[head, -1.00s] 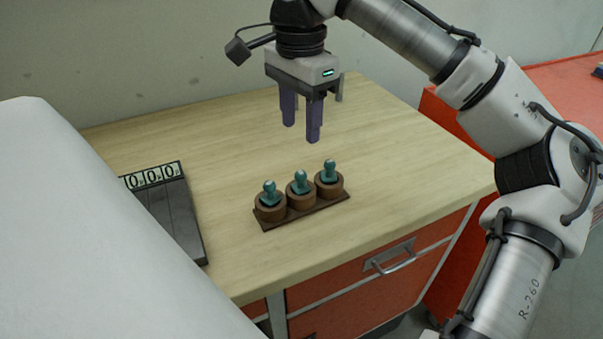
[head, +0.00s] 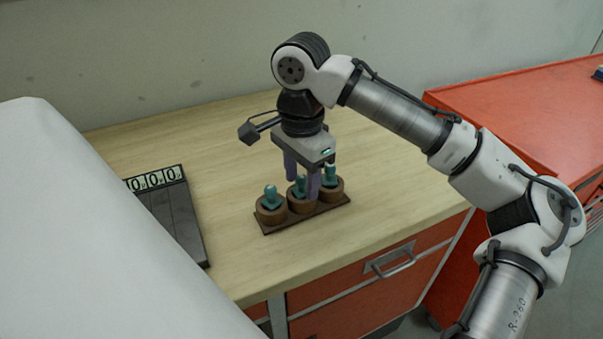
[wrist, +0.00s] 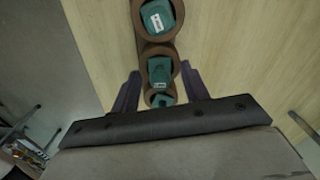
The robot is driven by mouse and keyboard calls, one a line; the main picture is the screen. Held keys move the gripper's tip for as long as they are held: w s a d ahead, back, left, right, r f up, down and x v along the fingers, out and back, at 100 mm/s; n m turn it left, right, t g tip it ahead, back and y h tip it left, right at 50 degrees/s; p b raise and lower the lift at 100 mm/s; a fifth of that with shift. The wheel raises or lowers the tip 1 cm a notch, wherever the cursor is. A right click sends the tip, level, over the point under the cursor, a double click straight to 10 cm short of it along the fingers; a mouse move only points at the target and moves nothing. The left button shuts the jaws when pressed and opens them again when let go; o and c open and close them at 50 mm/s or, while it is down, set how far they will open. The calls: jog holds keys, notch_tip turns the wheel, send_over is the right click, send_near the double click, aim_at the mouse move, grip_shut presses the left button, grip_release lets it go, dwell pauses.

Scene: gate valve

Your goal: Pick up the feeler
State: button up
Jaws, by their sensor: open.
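Three teal-green knobbed pieces stand upright in round brown cups on a dark base; they look alike, and I cannot tell which is the feeler. In the head view they are the left piece (head: 270,196), the middle piece (head: 299,187) and the right piece (head: 330,174). My gripper (head: 303,190) points down over the middle and right cups, open, its purple fingers partly hiding them. In the wrist view the open fingertips (wrist: 160,70) flank the middle piece (wrist: 158,73). The lowest piece (wrist: 162,99) also shows between the fingers. I see no grip on any piece.
A dark counter panel with number tiles (head: 157,178) lies left on the wooden tabletop (head: 225,140). A wall stands behind. A white surface (head: 90,240) fills the lower left. Red drawers (head: 350,300) are below the table edge. The tabletop behind the cups is clear.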

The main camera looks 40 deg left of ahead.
grip_shut()
jog(key=shift+r, duration=0.1)
